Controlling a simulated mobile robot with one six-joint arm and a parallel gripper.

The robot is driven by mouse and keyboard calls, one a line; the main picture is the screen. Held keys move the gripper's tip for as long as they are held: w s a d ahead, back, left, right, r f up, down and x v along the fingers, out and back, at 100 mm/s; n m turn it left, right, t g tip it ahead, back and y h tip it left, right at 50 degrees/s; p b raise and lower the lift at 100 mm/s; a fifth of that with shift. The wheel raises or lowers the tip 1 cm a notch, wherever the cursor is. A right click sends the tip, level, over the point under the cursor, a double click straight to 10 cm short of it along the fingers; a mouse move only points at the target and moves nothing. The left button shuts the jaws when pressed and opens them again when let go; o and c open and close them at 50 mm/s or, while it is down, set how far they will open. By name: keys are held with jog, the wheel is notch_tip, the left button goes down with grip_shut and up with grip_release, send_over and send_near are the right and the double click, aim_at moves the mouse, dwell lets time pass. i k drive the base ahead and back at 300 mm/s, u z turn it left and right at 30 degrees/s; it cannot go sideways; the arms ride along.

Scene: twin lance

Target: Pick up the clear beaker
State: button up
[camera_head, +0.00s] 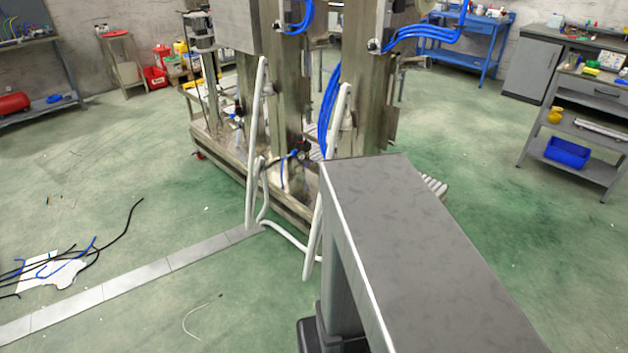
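I cannot make out a clear beaker in the head view. Small items stand on the grey workbench (589,78) at the right edge and on the blue bench (487,38) at the back, but they are too small to tell apart. My gripper is not in view.
A tall steel machine (365,105) with white hoses stands in the middle. A long grey flat-topped bench or beam (415,235) fills the lower right. Loose cables (85,255) lie on the left floor. Green floor (110,150) is open at left. A blue bin (567,152) sits low at right.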

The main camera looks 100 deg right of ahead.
aim_at(301, 175)
jog(key=z, duration=0.45)
jog(key=i, duration=0.8)
jog(key=z, duration=0.75)
jog(key=i, duration=0.6)
jog(key=z, duration=0.7)
jog(key=i, duration=0.6)
jog(key=z, duration=0.75)
jog(key=i, duration=0.75)
jog(key=z, duration=0.6)
jog(key=i, duration=0.7)
jog(key=z, duration=0.3)
